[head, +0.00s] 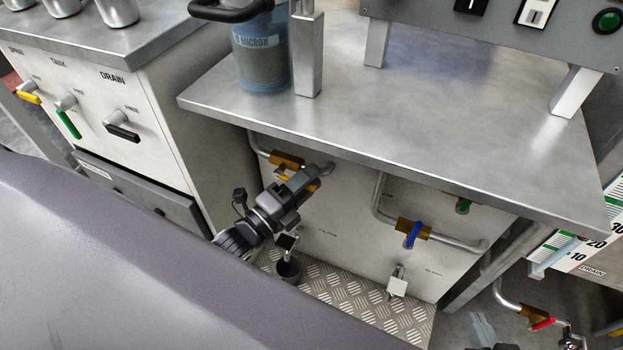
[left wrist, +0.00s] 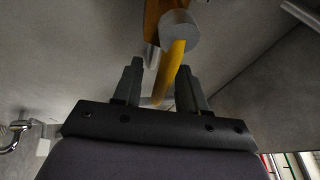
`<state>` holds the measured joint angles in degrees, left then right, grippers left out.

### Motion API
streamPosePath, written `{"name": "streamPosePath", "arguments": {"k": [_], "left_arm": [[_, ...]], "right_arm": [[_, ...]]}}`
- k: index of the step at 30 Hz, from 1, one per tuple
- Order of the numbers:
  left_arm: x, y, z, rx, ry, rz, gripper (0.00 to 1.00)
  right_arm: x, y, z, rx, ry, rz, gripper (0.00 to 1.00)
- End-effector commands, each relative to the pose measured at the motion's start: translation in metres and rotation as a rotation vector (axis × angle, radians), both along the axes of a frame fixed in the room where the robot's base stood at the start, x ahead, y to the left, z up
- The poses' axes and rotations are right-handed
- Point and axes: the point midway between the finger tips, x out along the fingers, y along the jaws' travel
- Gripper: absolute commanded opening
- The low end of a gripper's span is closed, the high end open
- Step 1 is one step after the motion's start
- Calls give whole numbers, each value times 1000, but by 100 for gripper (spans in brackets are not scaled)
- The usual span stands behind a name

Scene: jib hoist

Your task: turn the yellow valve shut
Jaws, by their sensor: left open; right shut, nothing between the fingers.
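The yellow valve's handle (head: 313,184) shows beside my left gripper (head: 305,187) in the head view, on a brass body (head: 287,160) in a pipe under the steel bench. The gripper hides part of the handle. In the left wrist view, the yellow handle (left wrist: 172,74) reaches down from a round grey cap into the gap between the fingers of my left gripper (left wrist: 160,70). The gripper is open, one finger on each side, and the handle is closer to the right finger. I cannot tell whether they touch.
The steel bench top (head: 400,110) overhangs the valve. A blue-handled valve (head: 413,234) sits on a pipe to the right. The left cabinet has another yellow handle (head: 28,97).

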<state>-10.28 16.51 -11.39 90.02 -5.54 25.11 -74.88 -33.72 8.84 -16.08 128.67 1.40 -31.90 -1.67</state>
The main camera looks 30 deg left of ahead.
Motion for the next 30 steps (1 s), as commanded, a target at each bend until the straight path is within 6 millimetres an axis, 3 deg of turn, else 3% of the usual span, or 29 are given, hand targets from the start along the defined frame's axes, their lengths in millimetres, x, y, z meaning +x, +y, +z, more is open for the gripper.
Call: {"name": "streamPosePath", "arguments": {"k": [12, 14, 16, 17, 30], "left_arm": [[9, -4, 2, -1, 0, 0, 42], [9, -4, 2, -1, 0, 0, 25], [9, -4, 2, -1, 0, 0, 3], [9, -4, 2, -1, 0, 0, 0], [9, -3, -1, 59, 5, 1, 0]], "right_arm": [[1, 2, 2, 11, -3, 3, 0], [1, 2, 2, 11, -3, 4, 0], [1, 2, 1, 11, -2, 4, 0], [1, 2, 1, 11, -1, 4, 0], [1, 1, 2, -3, -1, 3, 0]]}}
